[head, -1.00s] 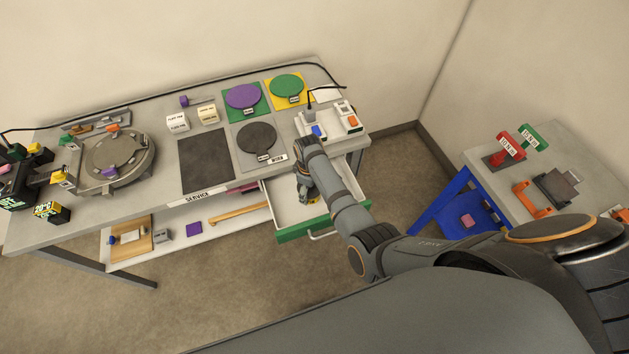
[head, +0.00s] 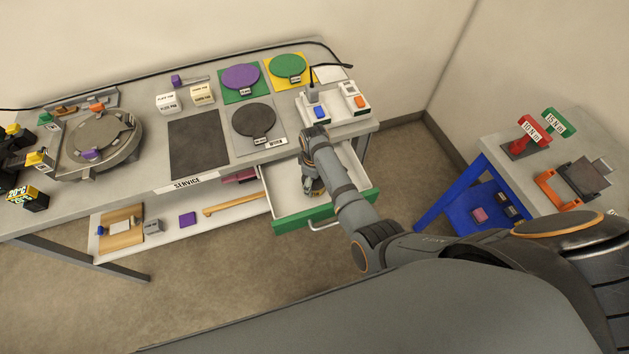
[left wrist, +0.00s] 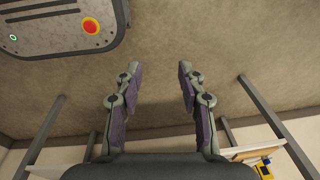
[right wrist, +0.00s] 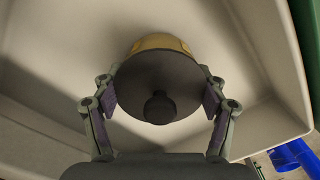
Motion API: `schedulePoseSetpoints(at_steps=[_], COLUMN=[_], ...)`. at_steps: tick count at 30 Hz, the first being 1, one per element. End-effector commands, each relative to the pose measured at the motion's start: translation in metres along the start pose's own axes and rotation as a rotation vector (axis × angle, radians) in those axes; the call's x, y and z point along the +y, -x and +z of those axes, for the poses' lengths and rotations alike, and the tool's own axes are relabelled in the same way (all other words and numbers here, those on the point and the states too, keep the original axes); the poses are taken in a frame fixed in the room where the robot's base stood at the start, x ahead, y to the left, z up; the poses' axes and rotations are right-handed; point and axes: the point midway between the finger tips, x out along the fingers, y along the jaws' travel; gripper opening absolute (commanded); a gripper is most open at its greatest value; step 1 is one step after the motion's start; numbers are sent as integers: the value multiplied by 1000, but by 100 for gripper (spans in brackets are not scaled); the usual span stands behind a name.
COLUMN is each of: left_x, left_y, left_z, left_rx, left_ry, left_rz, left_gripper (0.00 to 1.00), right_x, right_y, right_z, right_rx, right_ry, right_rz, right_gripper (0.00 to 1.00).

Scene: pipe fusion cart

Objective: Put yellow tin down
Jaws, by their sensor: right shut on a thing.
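The yellow tin (right wrist: 160,42) shows in the right wrist view as a yellow body under a dark round lid with a knob (right wrist: 160,107). My right gripper (right wrist: 160,98) is shut on it, one finger on each side. In the head view my right gripper (head: 314,188) is inside the open green-fronted drawer (head: 290,220), low over its pale floor, and mostly hides the tin. I cannot tell whether the tin touches the drawer floor. My left gripper (left wrist: 157,85) is open and empty above bare floor in the left wrist view.
Above the drawer is the bench top with a dark service mat (head: 198,148), coloured round pads and a white switch box (head: 320,114). A shelf (head: 175,222) with small items lies left of the drawer. A blue-legged side table (head: 447,190) stands right.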

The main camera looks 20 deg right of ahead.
Motion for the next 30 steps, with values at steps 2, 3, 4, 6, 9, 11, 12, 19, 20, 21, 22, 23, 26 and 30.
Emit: schedulePoseSetpoints(at_steps=[2,3,4,6,9,11,12,19,20,21,22,23,26,30], left_x=[0,1,1,2,2,2,2,2,2,2,1,1,0,-2], left_y=[0,0,0,0,0,0,0,1,2,6,9,13,28,58], left_z=[7,11,14,19,21,21,20,18,18,17,16,15,12,8], left_rx=[-11,-17,-21,-29,-32,-31,-31,-28,-28,-27,-26,-26,-25,-24], left_ry=[0,0,-1,-1,0,0,0,0,0,0,0,0,0,0], left_rz=[1,1,1,2,3,3,3,3,3,3,3,3,3,2], left_gripper=[40,40,40,40,40,40,40,40,40,40,40,40,40,40], right_x=[0,0,0,0,0,0,0,1,1,1,1,1,1,1], right_y=[-2,-2,-1,-1,-1,-1,-1,1,3,7,10,14,28,56], right_z=[0,0,0,0,0,0,0,0,0,0,0,0,0,0], right_rx=[0,0,0,0,0,0,0,1,1,1,1,1,0,1], right_ry=[0,0,0,0,0,0,0,0,0,0,0,0,0,0], right_rz=[0,0,0,1,1,1,1,1,2,2,2,1,1,1], right_gripper=[75,81,85,94,96,96,96,96,96,96,96,96,96,96])
